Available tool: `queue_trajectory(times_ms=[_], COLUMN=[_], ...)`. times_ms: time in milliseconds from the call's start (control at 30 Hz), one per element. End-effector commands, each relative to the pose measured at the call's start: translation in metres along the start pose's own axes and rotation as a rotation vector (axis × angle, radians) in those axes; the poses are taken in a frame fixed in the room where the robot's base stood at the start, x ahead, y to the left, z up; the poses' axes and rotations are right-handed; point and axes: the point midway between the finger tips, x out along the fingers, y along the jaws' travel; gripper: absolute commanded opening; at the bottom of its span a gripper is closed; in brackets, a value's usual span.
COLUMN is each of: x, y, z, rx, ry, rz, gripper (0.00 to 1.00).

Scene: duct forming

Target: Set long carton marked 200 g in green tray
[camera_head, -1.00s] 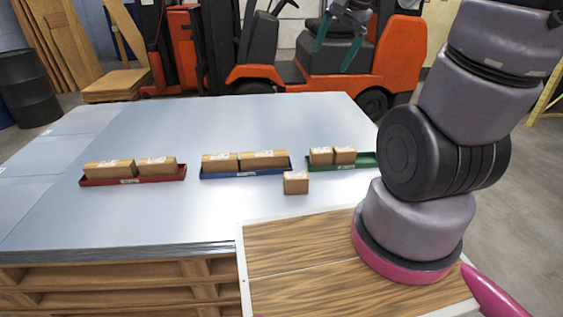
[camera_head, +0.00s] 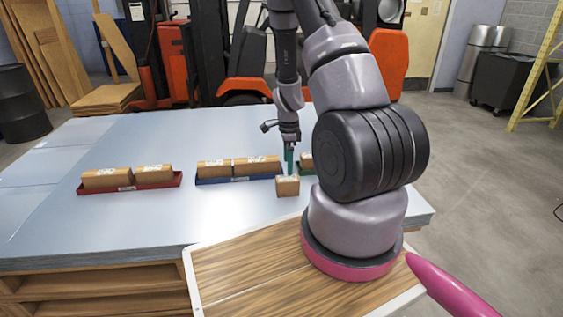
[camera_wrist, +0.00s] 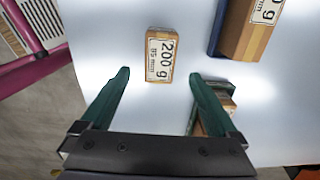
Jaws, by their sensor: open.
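A brown carton (camera_head: 287,187) stands alone on the metal table, in front of the gap between the blue and green trays. In the wrist view the carton (camera_wrist: 153,72) has a white label reading 200 g, with a smaller mm line that I cannot read surely. My gripper (camera_head: 289,160) is open and empty, pointing down. In the head view it overlaps the space just behind and above the carton. In the wrist view the carton lies between and beyond the green fingertips, apart from them. The green tray (camera_head: 308,172) is mostly hidden by my arm; a carton shows in it.
The blue tray (camera_head: 238,181) holds two cartons, left of the lone carton. The red tray (camera_head: 130,187) holds two more at the far left. Forklifts stand behind the table.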

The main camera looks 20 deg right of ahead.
Motion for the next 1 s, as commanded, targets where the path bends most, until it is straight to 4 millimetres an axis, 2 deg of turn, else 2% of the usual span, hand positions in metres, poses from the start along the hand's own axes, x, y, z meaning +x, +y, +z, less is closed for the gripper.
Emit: queue_trajectory(times_ms=[500, 700, 967, 1000], x=[0.074, 0.086, 0.086, 0.086], y=[0.001, 0.001, 0.0, 0.0], z=[0.001, 0.001, 0.001, 0.001], rx=[-0.002, -0.001, -0.002, -0.002], ry=[-0.001, -0.002, -0.002, -0.002], rz=[0.002, 0.001, 0.0, 0.0], gripper=[0.95, 0.95, 0.95, 0.8])
